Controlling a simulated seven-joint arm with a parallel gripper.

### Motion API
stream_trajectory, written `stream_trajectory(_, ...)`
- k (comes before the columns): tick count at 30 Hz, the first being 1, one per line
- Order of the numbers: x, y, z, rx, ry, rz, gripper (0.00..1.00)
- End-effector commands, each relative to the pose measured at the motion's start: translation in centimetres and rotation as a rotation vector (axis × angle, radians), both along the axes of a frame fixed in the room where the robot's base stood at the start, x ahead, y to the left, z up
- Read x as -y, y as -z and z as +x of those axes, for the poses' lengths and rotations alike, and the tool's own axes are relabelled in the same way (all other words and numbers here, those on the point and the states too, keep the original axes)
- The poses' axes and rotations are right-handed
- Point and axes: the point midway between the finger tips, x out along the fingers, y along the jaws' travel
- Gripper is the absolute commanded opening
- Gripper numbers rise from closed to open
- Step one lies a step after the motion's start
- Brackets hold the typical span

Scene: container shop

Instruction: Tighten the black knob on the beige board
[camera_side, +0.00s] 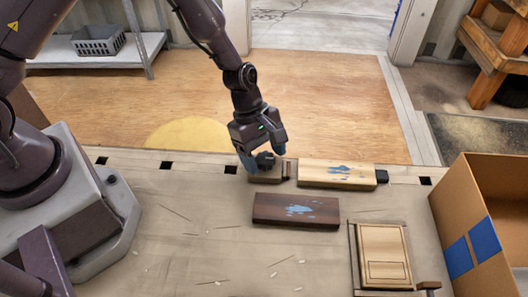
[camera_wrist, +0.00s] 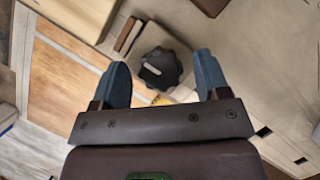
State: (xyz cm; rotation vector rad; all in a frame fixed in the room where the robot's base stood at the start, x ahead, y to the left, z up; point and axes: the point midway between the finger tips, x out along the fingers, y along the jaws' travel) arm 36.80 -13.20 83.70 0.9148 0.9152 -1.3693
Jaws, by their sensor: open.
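The black knob (camera_wrist: 160,68) has a lobed rim and a pale pointer mark on top. In the wrist view the gripper (camera_wrist: 161,66) has one finger on each side of the knob, with visible gaps. Contact is not visible.
A light wooden block (camera_side: 325,173) with blue marks and a black end lies just right of the knob. A dark brown block (camera_side: 296,212) lies in front. A framed wooden panel (camera_side: 384,252) and an open cardboard box (camera_side: 455,215) stand further right.

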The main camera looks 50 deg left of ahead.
Motion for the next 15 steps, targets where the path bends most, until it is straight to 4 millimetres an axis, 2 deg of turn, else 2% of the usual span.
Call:
stream_trajectory(4, 0.0, -0.02, 0.01, 0.0, 0.0, 0.0, 0.69)
stream_trajectory(9, -0.01, -0.04, 0.0, 0.0, 0.0, 0.0, 0.3)
stream_trajectory(11, -0.01, -0.05, 0.0, 0.0, 0.0, 0.0, 0.19)
stream_trajectory(15, -0.02, -0.06, 0.01, 0.0, 0.003, 0.0, 0.19)
